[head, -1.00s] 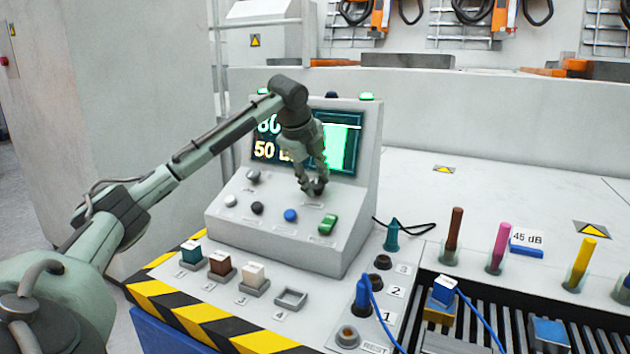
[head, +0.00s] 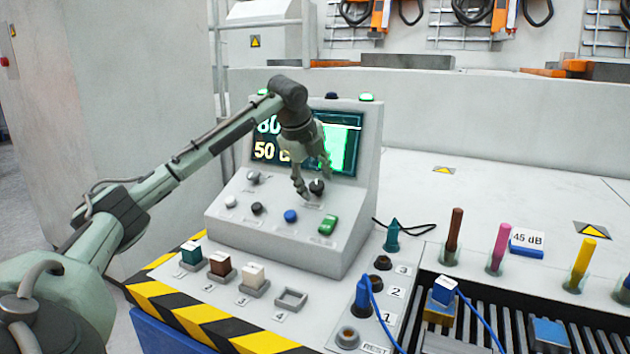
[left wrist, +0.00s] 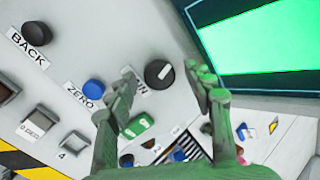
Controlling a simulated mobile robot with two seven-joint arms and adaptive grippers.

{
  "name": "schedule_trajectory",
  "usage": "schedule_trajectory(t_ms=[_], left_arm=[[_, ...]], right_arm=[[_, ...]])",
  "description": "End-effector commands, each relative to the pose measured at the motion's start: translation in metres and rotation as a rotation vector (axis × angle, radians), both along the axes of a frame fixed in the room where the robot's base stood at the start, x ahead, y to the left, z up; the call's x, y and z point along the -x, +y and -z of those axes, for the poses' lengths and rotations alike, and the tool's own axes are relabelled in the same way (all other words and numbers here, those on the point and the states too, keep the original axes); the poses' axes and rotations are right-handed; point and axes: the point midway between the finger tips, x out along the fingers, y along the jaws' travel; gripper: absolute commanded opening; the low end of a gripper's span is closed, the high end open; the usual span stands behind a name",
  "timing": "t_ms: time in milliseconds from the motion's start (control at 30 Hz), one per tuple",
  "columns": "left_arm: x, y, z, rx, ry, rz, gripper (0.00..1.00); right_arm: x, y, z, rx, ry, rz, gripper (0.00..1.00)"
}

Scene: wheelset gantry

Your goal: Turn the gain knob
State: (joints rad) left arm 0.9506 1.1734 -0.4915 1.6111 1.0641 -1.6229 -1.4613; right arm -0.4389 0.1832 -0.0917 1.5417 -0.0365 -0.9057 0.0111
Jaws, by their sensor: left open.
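The gain knob is a black round knob (head: 317,187) on the sloped face of the grey console (head: 280,240), below its screen. In the left wrist view the knob (left wrist: 159,74) has a white pointer line towards the upper right, and its label is partly covered, with only "IN" readable. My left gripper (head: 313,182) is open at the knob, with its fingers spread. In the left wrist view the fingers (left wrist: 164,78) stand on either side of the knob with visible gaps. My right gripper is not in view.
A blue button (head: 290,215) and green switch (head: 328,224) sit just below the knob. The lit screen (head: 345,145) rises close behind my gripper. Coloured blocks, including a white one (head: 252,273), stand in front. A blue plug (head: 362,294) with a cable is at the right.

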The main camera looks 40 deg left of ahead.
Motion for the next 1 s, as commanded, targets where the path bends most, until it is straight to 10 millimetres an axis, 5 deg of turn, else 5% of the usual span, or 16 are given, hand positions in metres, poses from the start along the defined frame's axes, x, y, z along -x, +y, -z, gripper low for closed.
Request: schedule_trajectory(t_ms=[167,633,1000], left_arm=[[0.005,-0.002,-0.012,0.0,-0.002,0.001,0.52],[0.047,-0.016,-0.091,-0.001,-0.004,0.0,0.52],[0.056,-0.019,-0.105,0.0,0.0,0.0,0.52]], right_arm=[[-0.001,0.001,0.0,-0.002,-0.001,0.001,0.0],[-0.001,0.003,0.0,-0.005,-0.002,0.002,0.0],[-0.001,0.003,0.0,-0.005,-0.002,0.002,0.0]])
